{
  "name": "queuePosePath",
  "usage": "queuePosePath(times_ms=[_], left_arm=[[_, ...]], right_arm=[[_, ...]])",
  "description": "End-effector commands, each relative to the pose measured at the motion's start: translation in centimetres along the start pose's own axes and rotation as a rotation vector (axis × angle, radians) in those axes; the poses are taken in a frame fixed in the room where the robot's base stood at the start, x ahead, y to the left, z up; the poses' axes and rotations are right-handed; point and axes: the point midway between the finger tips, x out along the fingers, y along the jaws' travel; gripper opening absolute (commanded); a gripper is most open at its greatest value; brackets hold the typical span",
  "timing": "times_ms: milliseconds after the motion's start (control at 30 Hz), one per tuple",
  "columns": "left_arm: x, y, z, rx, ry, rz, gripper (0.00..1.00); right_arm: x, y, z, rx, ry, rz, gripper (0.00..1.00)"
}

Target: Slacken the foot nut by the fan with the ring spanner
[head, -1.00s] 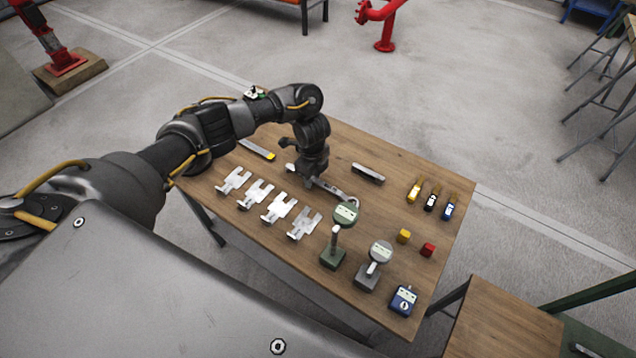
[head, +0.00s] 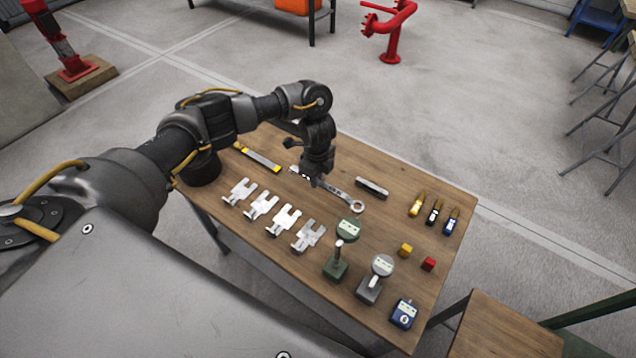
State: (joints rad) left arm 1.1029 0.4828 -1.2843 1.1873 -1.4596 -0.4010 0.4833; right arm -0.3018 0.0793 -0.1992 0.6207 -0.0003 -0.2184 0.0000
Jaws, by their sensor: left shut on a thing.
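The ring spanner (head: 344,197) is a grey metal bar with a ring end at its right. It is at the middle of the wooden table. My left gripper (head: 312,182) points down over the spanner and is shut on it near its left part. The jaws partly hide the spanner there. I cannot tell whether the spanner is clear of the table top. My right gripper is out of view. The foot nut and the fan are not in view.
Another wooden top (head: 500,320) stands at lower right.

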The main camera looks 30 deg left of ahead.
Motion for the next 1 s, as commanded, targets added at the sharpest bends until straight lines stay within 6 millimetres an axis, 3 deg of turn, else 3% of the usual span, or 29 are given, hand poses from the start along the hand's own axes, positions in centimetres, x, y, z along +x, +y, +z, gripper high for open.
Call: queuePosePath(times_ms=[33,200,567,767,1000], left_arm=[[-1.6,-0.1,0.0,0.004,-0.001,-0.004,0.00],[-3.9,-0.1,0.0,0.003,0.000,-0.003,0.00],[-5.0,0.2,-0.5,-0.051,0.000,-0.001,0.00],[-6.1,2.0,-2.6,-0.300,0.000,-0.002,0.00],[-7.0,7.2,-5.2,-0.725,0.000,0.000,0.00]], right_arm=[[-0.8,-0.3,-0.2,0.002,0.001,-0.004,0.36],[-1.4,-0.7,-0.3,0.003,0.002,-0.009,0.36],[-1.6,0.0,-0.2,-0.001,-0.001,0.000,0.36],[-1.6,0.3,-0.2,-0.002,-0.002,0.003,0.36],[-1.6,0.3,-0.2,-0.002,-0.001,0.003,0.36]])
